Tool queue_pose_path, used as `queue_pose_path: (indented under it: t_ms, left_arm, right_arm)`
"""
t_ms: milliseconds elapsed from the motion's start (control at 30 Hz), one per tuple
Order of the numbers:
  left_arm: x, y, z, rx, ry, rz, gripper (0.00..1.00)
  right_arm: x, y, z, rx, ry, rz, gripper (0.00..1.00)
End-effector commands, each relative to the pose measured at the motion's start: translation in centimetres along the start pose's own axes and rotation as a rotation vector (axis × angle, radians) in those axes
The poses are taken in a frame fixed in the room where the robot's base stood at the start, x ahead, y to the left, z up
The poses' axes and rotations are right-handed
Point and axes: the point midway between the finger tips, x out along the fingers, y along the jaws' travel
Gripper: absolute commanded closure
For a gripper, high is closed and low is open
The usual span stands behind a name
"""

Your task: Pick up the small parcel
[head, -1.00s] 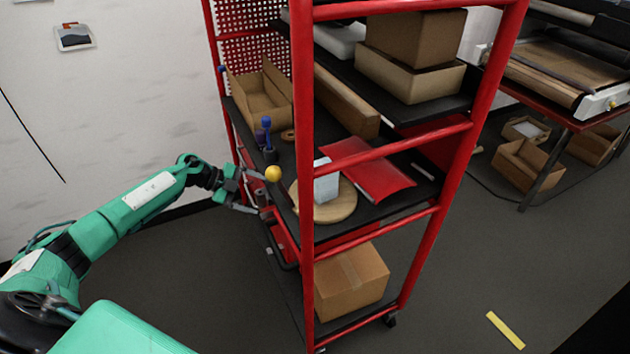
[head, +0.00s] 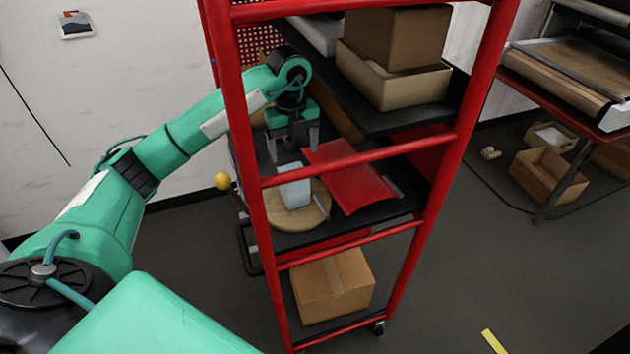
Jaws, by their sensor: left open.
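A small pale blue-white box (head: 294,190), which looks like the small parcel, stands upright on a round wooden board (head: 313,213) on the middle shelf of a red rack. A red front rail crosses in front of part of it. My left gripper (head: 293,148) reaches into the rack from the left with its fingers pointing down. It is open and empty, above the box and apart from it in the picture; the exact gap is hard to judge. My right gripper is out of view.
A red curved sheet-like item (head: 352,182) lies right of the board. A dark upper shelf (head: 400,118) with cardboard boxes (head: 395,75) hangs close over the right. Red posts and rails (head: 345,162) frame the front. A larger carton (head: 333,284) is below.

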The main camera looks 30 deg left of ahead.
Motion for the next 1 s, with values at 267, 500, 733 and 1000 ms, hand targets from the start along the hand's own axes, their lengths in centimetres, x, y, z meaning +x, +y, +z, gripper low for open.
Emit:
queue_pose_path:
  t_ms: [267, 500, 733, 1000]
  left_arm:
    - [4.0, 0.1, -0.1, -0.003, 0.0, 0.008, 0.2]
    - [7.8, 0.0, -0.1, -0.001, 0.0, 0.004, 0.2]
    - [9.3, 0.0, 0.0, -0.001, 0.001, 0.004, 0.2]
    - [12.9, 0.0, 0.2, -0.001, 0.001, 0.003, 0.2]
  right_arm:
    - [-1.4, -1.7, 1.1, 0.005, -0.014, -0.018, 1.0]
    - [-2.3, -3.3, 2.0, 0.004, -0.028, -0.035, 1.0]
    - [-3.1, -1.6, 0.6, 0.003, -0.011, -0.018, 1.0]
    - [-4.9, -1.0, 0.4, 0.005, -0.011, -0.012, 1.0]
